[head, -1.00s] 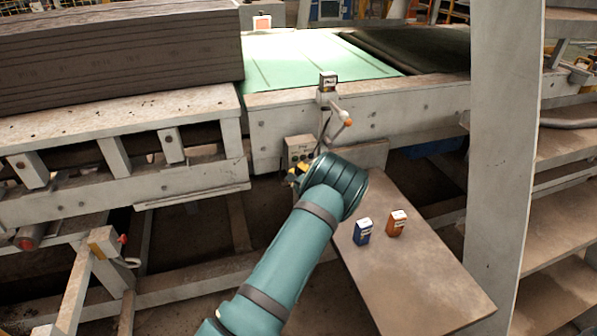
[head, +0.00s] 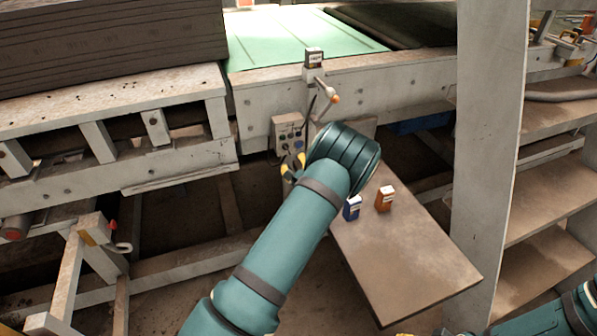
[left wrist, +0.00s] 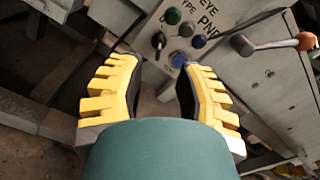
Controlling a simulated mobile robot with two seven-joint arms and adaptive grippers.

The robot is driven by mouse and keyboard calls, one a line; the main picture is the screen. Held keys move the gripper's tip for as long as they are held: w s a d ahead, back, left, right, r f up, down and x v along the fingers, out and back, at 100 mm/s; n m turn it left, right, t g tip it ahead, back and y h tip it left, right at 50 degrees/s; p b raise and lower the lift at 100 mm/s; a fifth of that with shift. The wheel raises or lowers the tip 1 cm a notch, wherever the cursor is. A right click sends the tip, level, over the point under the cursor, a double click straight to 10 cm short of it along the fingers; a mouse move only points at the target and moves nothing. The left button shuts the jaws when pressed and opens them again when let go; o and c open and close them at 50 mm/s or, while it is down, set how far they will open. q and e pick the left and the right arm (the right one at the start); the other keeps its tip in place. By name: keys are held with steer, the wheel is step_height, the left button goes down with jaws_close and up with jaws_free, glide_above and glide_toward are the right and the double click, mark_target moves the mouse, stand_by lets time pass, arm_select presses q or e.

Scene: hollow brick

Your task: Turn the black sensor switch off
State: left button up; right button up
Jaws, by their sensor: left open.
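The grey control panel (head: 287,127) is fixed to the front of the conveyor frame. In the left wrist view the panel (left wrist: 211,14) carries a black switch (left wrist: 158,40) with a small lever, beside green, grey and blue buttons. Part of the lettering reads "EYE" and "TYPE". My left gripper (head: 292,166) is just below the panel in the head view. In the left wrist view its yellow fingers (left wrist: 158,88) are spread apart with nothing between them, and the switch lies beyond the fingertips. Of my right gripper, only a yellow sliver (head: 405,334) seems to show at the bottom edge.
Blue (head: 351,209) and orange (head: 385,199) boxes stand on a brown board (head: 410,260). A pale post (head: 487,150) rises at the right.

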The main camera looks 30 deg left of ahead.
arm_select(q)
steer(key=v, duration=0.3)
steer(key=shift+s+d, duration=0.2)
steer(key=shift+s, duration=0.05)
steer(key=s+d+f+n+g+h, duration=0.2)
steer(key=s+f+n+g+h, duration=0.15)
steer(key=s+f+g, duration=0.6)
steer(key=s+d+f+n+g+h, duration=0.25)
steer(key=s+f+n+g, duration=0.35)
steer(key=s, duration=0.7)
steer(key=s+d+f+n+h, duration=0.1)
steer(key=s+d+n+h, duration=0.1)
steer(key=s+d+h, duration=0.3)
steer(key=s+d+f+n+h, duration=0.1)
steer(key=s+d+n+h, duration=0.1)
steer(key=d, duration=0.5)
steer(key=w+d+r+n+t+h, duration=0.2)
steer(key=d+r+n+t+h, duration=0.2)
steer(key=d+n, duration=0.4)
steer(key=shift+t+h, duration=0.3)
steer(key=shift+t, duration=0.55)
